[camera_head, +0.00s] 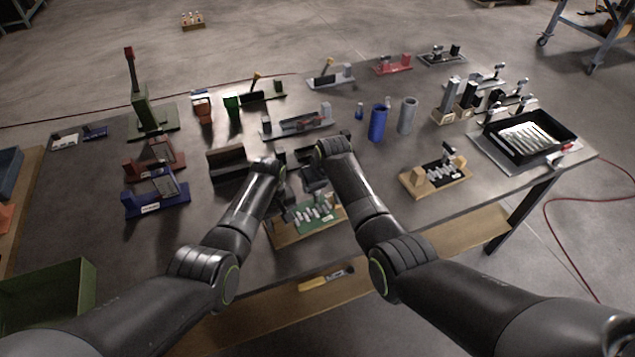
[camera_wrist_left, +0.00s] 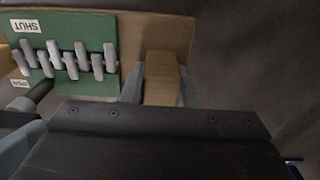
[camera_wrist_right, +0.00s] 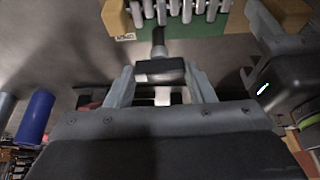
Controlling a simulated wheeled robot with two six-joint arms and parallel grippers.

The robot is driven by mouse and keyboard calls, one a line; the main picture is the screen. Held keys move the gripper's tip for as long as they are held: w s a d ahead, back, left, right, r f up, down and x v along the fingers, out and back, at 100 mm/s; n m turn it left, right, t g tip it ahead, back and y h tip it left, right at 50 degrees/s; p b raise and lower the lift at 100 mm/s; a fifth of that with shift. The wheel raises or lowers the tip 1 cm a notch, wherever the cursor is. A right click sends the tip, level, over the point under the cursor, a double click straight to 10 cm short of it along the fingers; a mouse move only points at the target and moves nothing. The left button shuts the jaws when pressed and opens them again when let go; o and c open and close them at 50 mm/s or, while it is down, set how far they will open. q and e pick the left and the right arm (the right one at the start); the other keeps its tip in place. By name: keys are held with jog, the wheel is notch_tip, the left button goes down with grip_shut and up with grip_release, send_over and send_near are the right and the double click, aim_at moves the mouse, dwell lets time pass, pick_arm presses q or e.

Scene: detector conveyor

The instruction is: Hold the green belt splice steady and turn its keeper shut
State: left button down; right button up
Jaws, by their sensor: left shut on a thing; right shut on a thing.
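The green belt splice (camera_head: 316,217) sits on a wooden base near the table's front edge, with several grey lugs across its green plate (camera_wrist_left: 108,85). My left gripper (camera_wrist_left: 160,75) is shut on the wooden end block (camera_wrist_left: 163,92) of that base. My right gripper (camera_wrist_right: 160,82) is shut on the black handle of the keeper (camera_wrist_right: 158,70), whose rod runs to the plate. In the left wrist view the rod lies by a label that seems to read OPEN (camera_wrist_left: 20,83); the SHUT label (camera_wrist_left: 25,26) is at the plate's other corner. My forearms partly hide the splice in the head view.
A similar wooden-based splice (camera_head: 420,186) stands to the right, a blue cylinder (camera_head: 377,124) and a grey cylinder (camera_head: 407,116) behind. A blue fixture (camera_head: 157,200) is to the left. A black tray (camera_head: 492,139) is at the far right. Bare tabletop lies between the two splices.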

jog(key=shift+m, duration=0.3)
jog(key=m+h, duration=0.1)
jog(key=m, duration=0.2)
jog(key=shift+a+h, duration=0.15)
jog(key=shift+h, duration=0.15)
jog(key=shift+a+m+h, duration=0.1)
jog(key=shift+m+h, duration=0.8)
jog(key=shift+m, duration=1.7)
jog(key=o, duration=1)
jog(key=shift+r, duration=0.1)
notch_tip(320, 180, up, 10)
jog(key=shift+f, duration=0.1)
